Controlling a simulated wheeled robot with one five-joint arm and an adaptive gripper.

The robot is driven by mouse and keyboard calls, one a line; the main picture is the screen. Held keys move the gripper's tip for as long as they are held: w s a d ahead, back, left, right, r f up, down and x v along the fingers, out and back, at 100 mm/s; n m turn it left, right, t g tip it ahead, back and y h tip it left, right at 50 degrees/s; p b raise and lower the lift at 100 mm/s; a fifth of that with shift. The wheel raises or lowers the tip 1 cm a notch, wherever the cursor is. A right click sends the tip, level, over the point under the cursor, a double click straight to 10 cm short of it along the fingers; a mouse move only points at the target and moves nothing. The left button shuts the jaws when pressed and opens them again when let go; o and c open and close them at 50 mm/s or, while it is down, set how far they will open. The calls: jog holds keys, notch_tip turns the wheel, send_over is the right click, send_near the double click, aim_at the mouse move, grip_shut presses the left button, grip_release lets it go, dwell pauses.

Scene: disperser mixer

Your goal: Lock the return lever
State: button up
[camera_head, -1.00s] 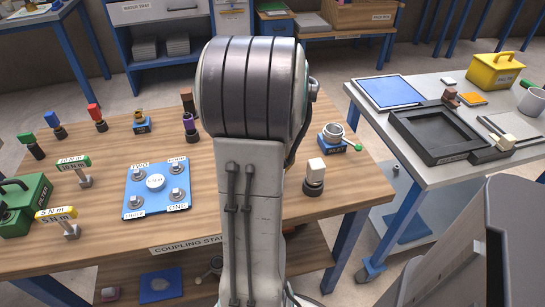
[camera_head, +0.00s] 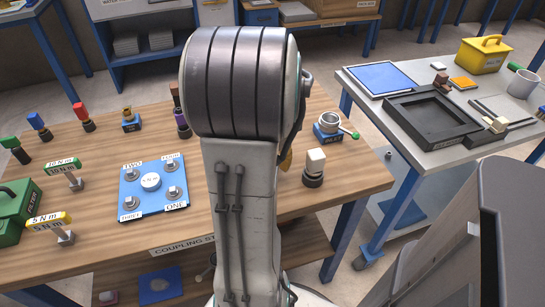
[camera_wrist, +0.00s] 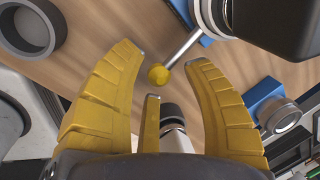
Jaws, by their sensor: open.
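A metal lever with a round yellow knob (camera_wrist: 158,75) shows in the wrist view. Its rod (camera_wrist: 182,47) runs up and right to a silver part beside a large black cylinder (camera_wrist: 285,22). My gripper (camera_wrist: 166,62) is open, with its yellow fingers on either side of the knob in the picture. I cannot tell whether any finger touches it. In the head view my arm hides this lever, and only a bit of yellow finger shows at its right edge. No label names the return lever. Another lever, with a green knob (camera_head: 355,135), belongs to a silver cup on a blue base.
The wooden table (camera_head: 100,240) carries a blue plate (camera_head: 130,175) with several bolts, torque tools, a green case (camera_head: 15,215) and a white-topped block (camera_head: 315,162). A dark ring (camera_wrist: 28,32) and a blue-mounted silver ring (camera_wrist: 283,118) flank the gripper. A grey trolley (camera_head: 455,155) stands right.

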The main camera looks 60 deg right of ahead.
notch_tip(320, 180, up, 12)
jog(key=a, duration=0.2)
jog(key=shift+s, duration=0.45)
jog(key=shift+f, duration=0.1)
